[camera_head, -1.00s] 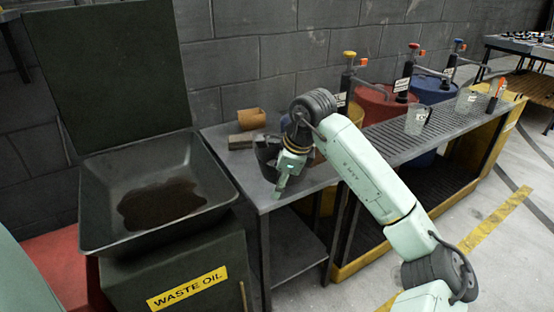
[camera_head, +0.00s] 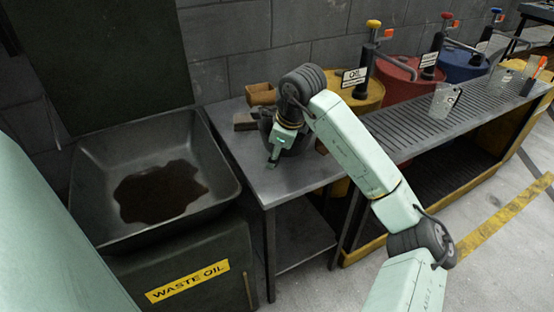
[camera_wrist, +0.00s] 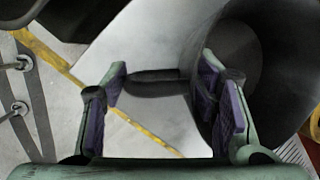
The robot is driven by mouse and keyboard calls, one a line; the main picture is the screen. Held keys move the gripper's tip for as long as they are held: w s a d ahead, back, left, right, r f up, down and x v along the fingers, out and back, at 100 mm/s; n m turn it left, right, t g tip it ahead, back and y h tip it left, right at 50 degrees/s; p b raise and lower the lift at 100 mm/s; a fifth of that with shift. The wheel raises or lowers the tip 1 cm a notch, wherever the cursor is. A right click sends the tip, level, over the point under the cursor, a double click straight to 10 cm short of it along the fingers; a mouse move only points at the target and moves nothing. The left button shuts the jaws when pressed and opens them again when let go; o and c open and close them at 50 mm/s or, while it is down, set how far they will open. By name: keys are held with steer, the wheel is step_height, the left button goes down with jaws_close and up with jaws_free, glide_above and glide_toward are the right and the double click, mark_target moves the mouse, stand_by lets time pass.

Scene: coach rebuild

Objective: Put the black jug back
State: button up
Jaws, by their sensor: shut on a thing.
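The black jug (camera_head: 298,143) is at the left end of the metal bench (camera_head: 290,182), partly hidden behind my gripper. In the wrist view its dark round body (camera_wrist: 275,60) fills the upper right, and its black handle (camera_wrist: 155,84) reaches left between the fingers. My gripper (camera_head: 272,163) is shut on the jug; in the wrist view its purple pads (camera_wrist: 160,95) stand at both ends of the handle. Whether the jug touches the bench is hard to tell.
A brown box (camera_head: 262,94) and a dark block (camera_head: 245,122) lie at the bench's back left. A waste oil bin (camera_head: 225,205) stands left. Clear jugs (camera_head: 443,101) stand on the grating to the right, before yellow, red and blue drums.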

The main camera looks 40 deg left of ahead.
steer(key=shift+f+p, duration=0.4)
steer(key=shift+f, duration=1.7)
steer(key=shift+f, duration=0.15)
steer(key=o, duration=1.6)
